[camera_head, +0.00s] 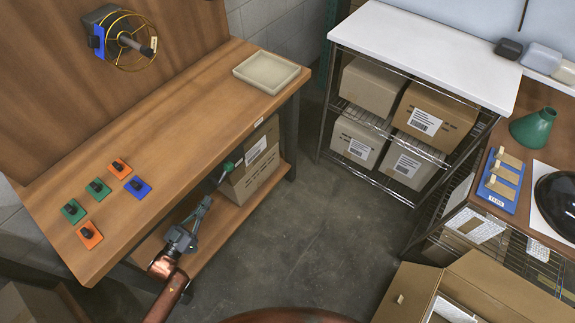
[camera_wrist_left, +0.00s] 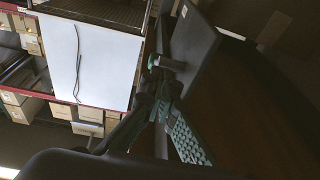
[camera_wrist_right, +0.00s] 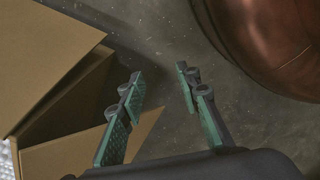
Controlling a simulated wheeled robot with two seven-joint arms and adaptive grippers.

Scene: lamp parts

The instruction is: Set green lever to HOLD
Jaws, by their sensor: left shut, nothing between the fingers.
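The green lever (camera_head: 228,166) sticks out below the front edge of the wooden bench (camera_head: 150,205), left of the cartons on the lower shelf. My left gripper (camera_head: 207,199) is shut and empty, below and left of the lever, with a gap between them in the head view. In the left wrist view a dark bar with a green part (camera_wrist_left: 167,63) lies just beyond the shut fingers (camera_wrist_left: 160,97); it seems to be the lever. I cannot read any HOLD mark. My right gripper (camera_wrist_right: 160,78) is open and empty in its wrist view.
Green, orange and blue plates with black knobs, such as the blue one (camera_head: 138,187), sit on the bench top. A beige tray (camera_head: 270,72) stands at its far end. An open carton (camera_head: 440,290) is at the lower right. The floor (camera_head: 330,240) between is clear.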

